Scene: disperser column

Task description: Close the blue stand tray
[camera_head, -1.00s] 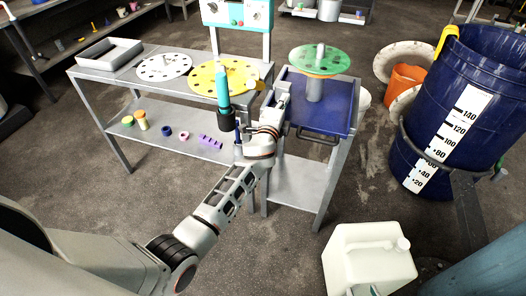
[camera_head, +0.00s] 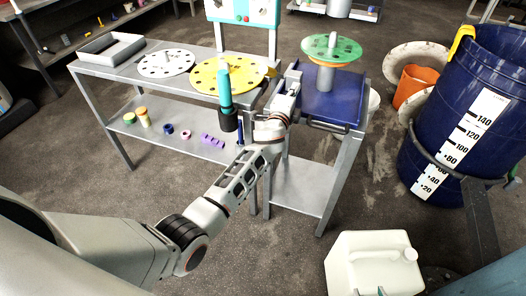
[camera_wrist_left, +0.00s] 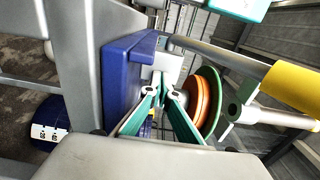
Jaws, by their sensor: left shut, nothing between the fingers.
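The blue stand tray (camera_head: 345,106) is at the right end of the grey stand, its dark handle (camera_head: 328,126) at the front edge. A post carrying a green disc (camera_head: 331,48) stands on it. My left gripper (camera_head: 297,68) is beside the tray's left edge, pointing away toward the back. In the left wrist view its green fingers (camera_wrist_left: 161,82) are close together with nothing between them. The tray's blue side (camera_wrist_left: 122,75) is just left of the fingers there. Whether they touch it is unclear.
Left of the tray are a yellow disc (camera_head: 205,85), a white disc (camera_head: 150,64) and a grey open box (camera_head: 92,53). A teal tool (camera_head: 224,90) stands beside my left wrist. A blue barrel (camera_head: 450,70) and white jug (camera_head: 350,262) are at the right.

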